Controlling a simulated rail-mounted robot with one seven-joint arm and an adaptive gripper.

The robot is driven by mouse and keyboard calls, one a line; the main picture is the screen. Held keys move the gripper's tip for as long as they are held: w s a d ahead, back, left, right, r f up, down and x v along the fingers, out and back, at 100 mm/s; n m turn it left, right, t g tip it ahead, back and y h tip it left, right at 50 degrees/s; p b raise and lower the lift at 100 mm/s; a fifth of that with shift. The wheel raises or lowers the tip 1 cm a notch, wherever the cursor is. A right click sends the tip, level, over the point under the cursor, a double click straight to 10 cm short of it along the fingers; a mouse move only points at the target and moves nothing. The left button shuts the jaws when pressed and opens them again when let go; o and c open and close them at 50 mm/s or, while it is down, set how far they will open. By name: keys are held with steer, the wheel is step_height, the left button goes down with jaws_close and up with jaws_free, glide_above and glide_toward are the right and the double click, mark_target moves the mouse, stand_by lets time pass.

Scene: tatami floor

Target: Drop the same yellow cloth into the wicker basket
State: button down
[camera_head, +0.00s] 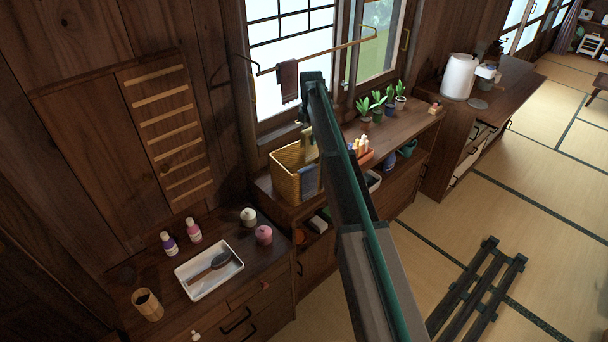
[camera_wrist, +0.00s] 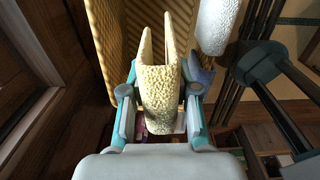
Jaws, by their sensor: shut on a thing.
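The yellow cloth (camera_wrist: 160,88) is pinched between the two teal fingers of my gripper (camera_wrist: 160,76) in the wrist view. Its two folds point up the picture, in front of the woven wall of the wicker basket (camera_wrist: 112,45). In the head view the basket (camera_head: 284,180) stands on the wooden counter under the window. My gripper is mostly hidden behind my arm there, and a pale yellow patch of the cloth (camera_head: 310,144) shows at the basket's opening. I cannot tell how deep the cloth sits relative to the rim.
A blue cloth (camera_head: 308,181) hangs on the basket's right side. A dark towel (camera_head: 288,80) hangs on a rail above. An orange caddy with bottles (camera_head: 365,153) and potted plants (camera_head: 377,104) stand to the right. A white tray (camera_head: 209,268) lies on the nearer cabinet.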

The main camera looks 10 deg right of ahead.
mark_target(310, 147)
steer(key=shift+s+a+f+b, duration=0.1)
steer(key=shift+f+b, duration=0.8)
steer(key=shift+f, duration=1.55)
steer(key=c, duration=0.8)
jaws_free()
step_height(310, 147, up, 12)
